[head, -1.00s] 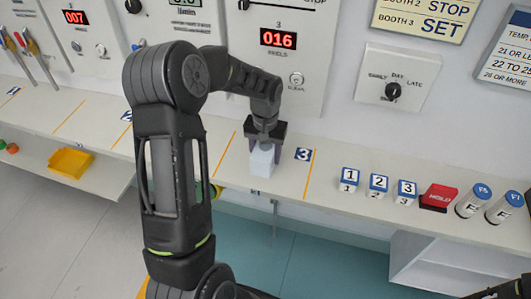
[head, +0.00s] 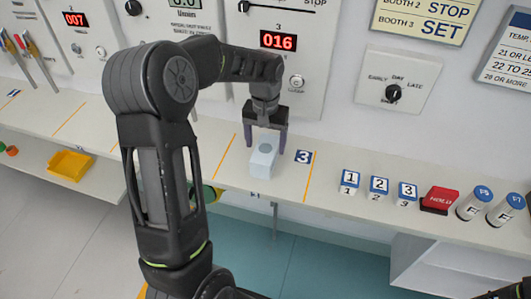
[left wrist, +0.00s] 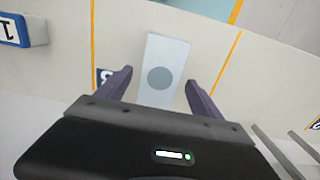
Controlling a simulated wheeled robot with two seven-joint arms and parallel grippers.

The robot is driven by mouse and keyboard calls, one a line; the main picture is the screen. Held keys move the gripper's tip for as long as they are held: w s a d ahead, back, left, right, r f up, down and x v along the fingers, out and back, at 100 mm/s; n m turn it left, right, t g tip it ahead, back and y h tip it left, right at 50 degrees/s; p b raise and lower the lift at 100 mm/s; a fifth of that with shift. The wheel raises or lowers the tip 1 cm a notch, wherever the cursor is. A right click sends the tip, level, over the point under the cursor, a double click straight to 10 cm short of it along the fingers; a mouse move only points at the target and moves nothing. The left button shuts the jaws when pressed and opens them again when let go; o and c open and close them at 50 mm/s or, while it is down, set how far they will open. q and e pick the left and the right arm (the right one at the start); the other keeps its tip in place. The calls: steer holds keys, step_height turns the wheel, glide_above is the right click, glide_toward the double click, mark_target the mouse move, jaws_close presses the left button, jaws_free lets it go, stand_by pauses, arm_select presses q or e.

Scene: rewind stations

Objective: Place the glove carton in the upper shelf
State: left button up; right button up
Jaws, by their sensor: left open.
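The white box with a grey disc on its top, which looks like the glove carton (head: 262,162), stands upright on the long pale upper shelf (head: 330,176), between two orange lines beside the number 3 label. My left gripper (head: 267,141) is open and empty, just above and behind the carton. In the left wrist view the carton (left wrist: 165,60) lies between the two spread dark fingers (left wrist: 158,79), with a gap on each side.
Numbered blocks (head: 379,187), a red HOLD block (head: 438,199) and two blue-capped cylinders (head: 473,203) stand further right on the shelf. A yellow tray (head: 70,165) sits on a lower shelf at left. A wall panel with a 016 display (head: 278,40) rises behind.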

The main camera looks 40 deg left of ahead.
mark_target(266, 148)
arm_select(q)
step_height(266, 148, up, 6)
steer(key=shift+r, duration=0.15)
steer(key=shift+o, duration=0.4)
